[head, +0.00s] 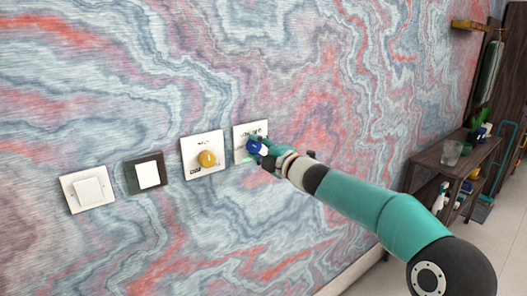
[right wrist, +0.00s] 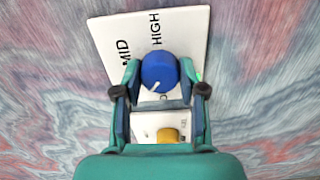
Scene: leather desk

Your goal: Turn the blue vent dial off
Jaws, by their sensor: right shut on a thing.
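The blue vent dial (head: 253,147) is on a white wall plate (head: 241,130), the rightmost of the row of wall plates. My right gripper (head: 263,155) reaches it from the lower right. In the right wrist view the dial (right wrist: 158,72) sits between the two fingertips of my right gripper (right wrist: 160,88), which is shut on it. MID and HIGH are printed on the plate (right wrist: 185,40); another label is mostly hidden below the dial. My left gripper is not in view.
A yellow dial (head: 206,159) on a white plate is just left. Further left are a black-framed switch (head: 148,174) and a white switch (head: 89,191). A wooden shelf stand (head: 440,160) with a glass (head: 451,153) is at the right. The marbled wall is otherwise bare nearby.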

